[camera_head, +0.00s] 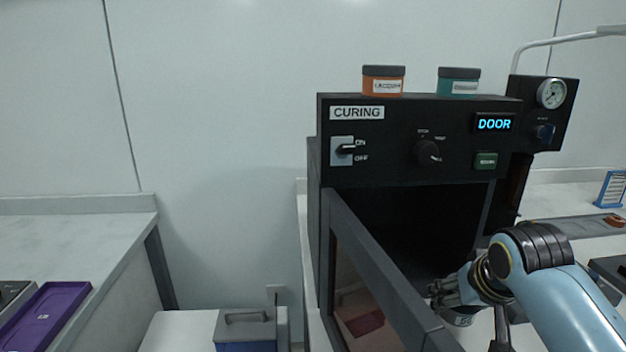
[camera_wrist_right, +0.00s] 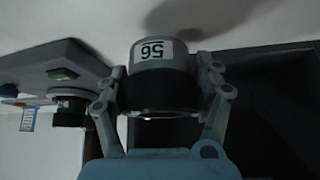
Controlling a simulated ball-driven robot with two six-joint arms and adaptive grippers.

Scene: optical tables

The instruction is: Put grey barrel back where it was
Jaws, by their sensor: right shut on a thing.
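My right gripper (camera_head: 440,294) is at the open doorway of the black curing oven (camera_head: 330,160), at the lower right of the head view. It is shut on the dark grey barrel (camera_wrist_right: 158,88), which has a white number label. The barrel fills the middle of the right wrist view between both fingers. In the head view only part of the barrel (camera_head: 461,319) shows below the gripper; the rest is hidden. The oven door (camera_head: 372,270) stands open toward me, and the display (camera_head: 494,124) reads DOOR. My left gripper is not in view.
An orange jar (camera_head: 383,81) and a teal jar (camera_head: 459,81) stand on the oven. A purple tray (camera_head: 45,315) lies on the left table. A grey-lidded box (camera_head: 245,330) stands below centre. A blue rack (camera_head: 610,190) is at far right. The open door edge is close to my gripper.

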